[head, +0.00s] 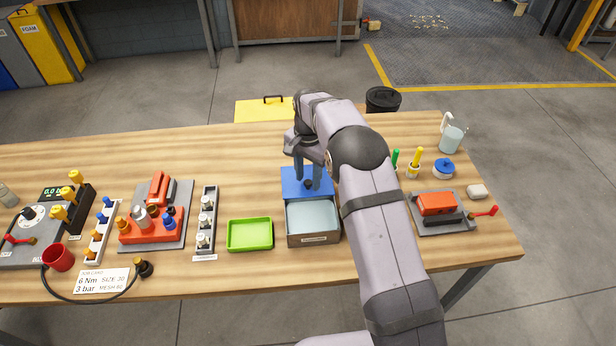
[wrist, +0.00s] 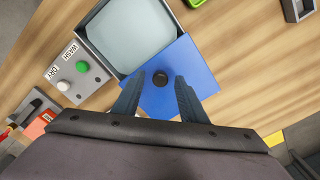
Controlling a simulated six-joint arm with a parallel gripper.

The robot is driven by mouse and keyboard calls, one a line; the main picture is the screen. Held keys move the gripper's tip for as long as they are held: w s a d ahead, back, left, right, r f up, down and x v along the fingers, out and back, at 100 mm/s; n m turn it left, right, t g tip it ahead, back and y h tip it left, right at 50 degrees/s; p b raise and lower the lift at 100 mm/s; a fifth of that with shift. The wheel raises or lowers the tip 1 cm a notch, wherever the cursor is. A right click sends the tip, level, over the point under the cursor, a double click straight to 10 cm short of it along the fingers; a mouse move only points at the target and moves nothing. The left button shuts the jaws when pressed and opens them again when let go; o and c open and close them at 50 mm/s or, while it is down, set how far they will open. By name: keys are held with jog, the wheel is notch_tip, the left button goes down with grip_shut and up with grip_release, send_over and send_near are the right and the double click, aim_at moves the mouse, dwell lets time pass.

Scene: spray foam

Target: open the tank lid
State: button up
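The tank (head: 312,240) is a grey open-topped box with a pale interior, near the table's front edge. Its blue lid (head: 292,178) lies toward the back, leaving the front part of the tank uncovered. In the wrist view the blue lid (wrist: 200,72) overlaps or abuts one end of the tank (wrist: 90,38), and a black knob (wrist: 160,79) stands on it. My gripper (head: 308,186) is low over the lid. In the wrist view its fingers (wrist: 156,88) are apart, one on each side of the knob, with visible gaps. Finger contact with the lid is unclear.
A green tray (head: 249,235) sits left of the tank. Green and yellow-handled tools (head: 414,165), a blue-lidded pot (head: 443,169) and a red device (head: 437,204) are to the right. Table behind the green tray is clear.

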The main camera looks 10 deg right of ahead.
aim_at(308, 182)
jog(key=shift+r+b, duration=1.2)
jog(key=shift+r, duration=2.35)
jog(key=s+d+f+n, duration=0.1)
jog(key=s+d+n, duration=0.1)
jog(key=s, duration=0.9)
jog(key=s+d+f+n, duration=0.1)
jog(key=s+d+n, duration=0.2)
jog(key=s, duration=0.8)
jog(key=s+d+f+n, duration=0.1)
jog(key=s+n, duration=0.3)
jog(key=s, duration=0.7)
jog(key=shift+d+f, duration=0.2)
jog(key=shift+d, duration=0.55)
